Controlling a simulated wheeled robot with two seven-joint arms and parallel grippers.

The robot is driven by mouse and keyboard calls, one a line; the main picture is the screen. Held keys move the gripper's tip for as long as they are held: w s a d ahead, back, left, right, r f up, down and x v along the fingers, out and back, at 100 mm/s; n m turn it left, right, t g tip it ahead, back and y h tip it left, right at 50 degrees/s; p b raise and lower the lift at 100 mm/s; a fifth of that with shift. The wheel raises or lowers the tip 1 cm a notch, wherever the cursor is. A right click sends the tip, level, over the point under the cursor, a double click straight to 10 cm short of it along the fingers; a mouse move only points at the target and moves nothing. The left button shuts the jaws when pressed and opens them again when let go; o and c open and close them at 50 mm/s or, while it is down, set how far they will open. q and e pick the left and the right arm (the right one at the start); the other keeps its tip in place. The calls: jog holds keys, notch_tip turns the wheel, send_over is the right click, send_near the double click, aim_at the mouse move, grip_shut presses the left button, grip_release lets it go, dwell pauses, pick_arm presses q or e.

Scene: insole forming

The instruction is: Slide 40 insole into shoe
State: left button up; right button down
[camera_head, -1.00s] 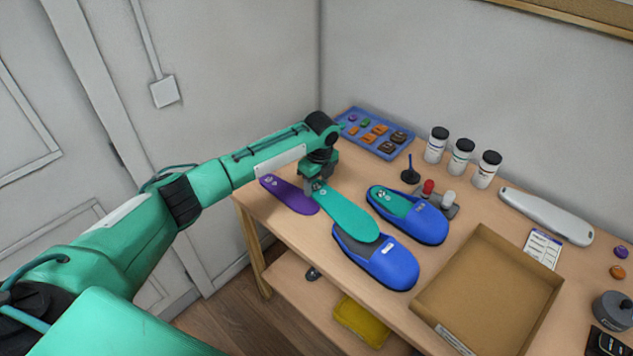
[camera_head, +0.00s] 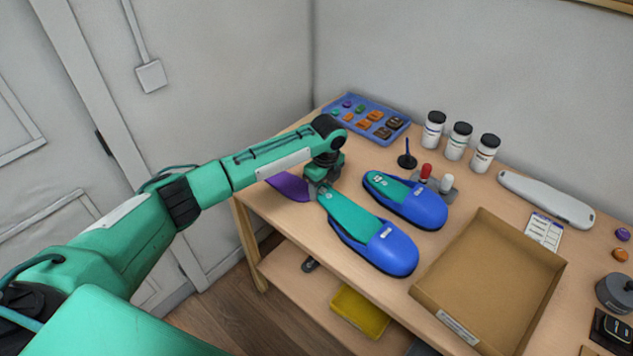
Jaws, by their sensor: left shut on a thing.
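My left gripper (camera_head: 318,187) is shut on the heel end of a teal insole (camera_head: 347,214). The insole lies over the opening of the nearer blue shoe (camera_head: 386,250), and its front part is hidden under the shoe's upper. Its heel end is at the shoe's back, by the gripper. A second blue shoe (camera_head: 420,206) stands behind and to the right, with a teal insole (camera_head: 387,186) inside it. A purple insole (camera_head: 288,186) lies on the table, partly hidden by my left arm. My right gripper is not in view.
An open cardboard box (camera_head: 489,281) stands right of the shoes on the wooden table (camera_head: 300,234). A blue tray (camera_head: 368,120) of small pieces, several white bottles (camera_head: 459,142) and a stand with red and white pegs (camera_head: 438,183) are behind. A grey-white device (camera_head: 546,199) lies at right.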

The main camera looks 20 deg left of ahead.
aim_at(344, 208)
pick_arm(q)
jog(key=shift+s+d+f+b, duration=0.15)
jog(key=shift+s+d, duration=0.2)
jog(key=shift+d, duration=0.5)
jog(key=shift+s+d+f+b, duration=0.15)
jog(key=shift+s+d, duration=0.2)
jog(key=shift+d, duration=0.45)
jog(key=shift+s+d+r, duration=0.15)
jog(key=shift+d, duration=0.15)
jog(key=shift+s+d+f+p, duration=0.25)
jog(key=shift+d+p, duration=0.1)
jog(key=shift+d, duration=0.25)
jog(key=shift+s+d+f+p, duration=0.1)
jog(key=shift+s+d+p, duration=0.2)
jog(key=shift+d, duration=0.35)
jog(key=shift+s+d+f+p, duration=0.2)
jog(key=shift+d+p, duration=0.15)
jog(key=shift+d, duration=0.25)
jog(key=o, duration=1.1)
jog(key=shift+c, duration=0.2)
